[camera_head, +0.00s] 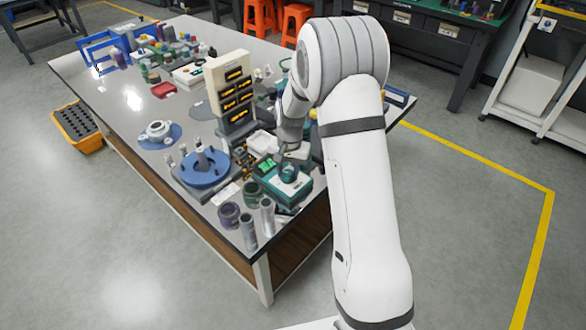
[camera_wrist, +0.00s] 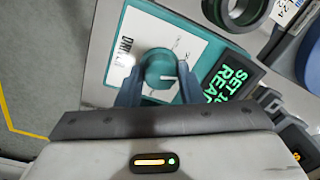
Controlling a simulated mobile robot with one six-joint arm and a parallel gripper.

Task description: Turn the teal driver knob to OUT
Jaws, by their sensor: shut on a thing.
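The driver box (camera_head: 272,190) is teal with a white top face and stands near the front corner of the table. In the wrist view its panel (camera_wrist: 140,25) carries the letters "DRIV", partly hidden. The round teal driver knob (camera_wrist: 160,68) sits on that panel, with a white pointer line directed to the right in the picture. My gripper (camera_wrist: 158,85) is shut on the knob, one finger on each side of it. In the head view the knob (camera_head: 289,172) shows small below my gripper (camera_head: 290,160). The knob's position labels are too small to read.
A dark display with green letters (camera_wrist: 232,80) is beside the panel. Grey cylinders (camera_head: 267,215) and dark rings (camera_head: 229,213) stand at the table's front edge. A blue round fixture (camera_head: 203,170) and a tall bin rack (camera_head: 231,90) stand close by on the left.

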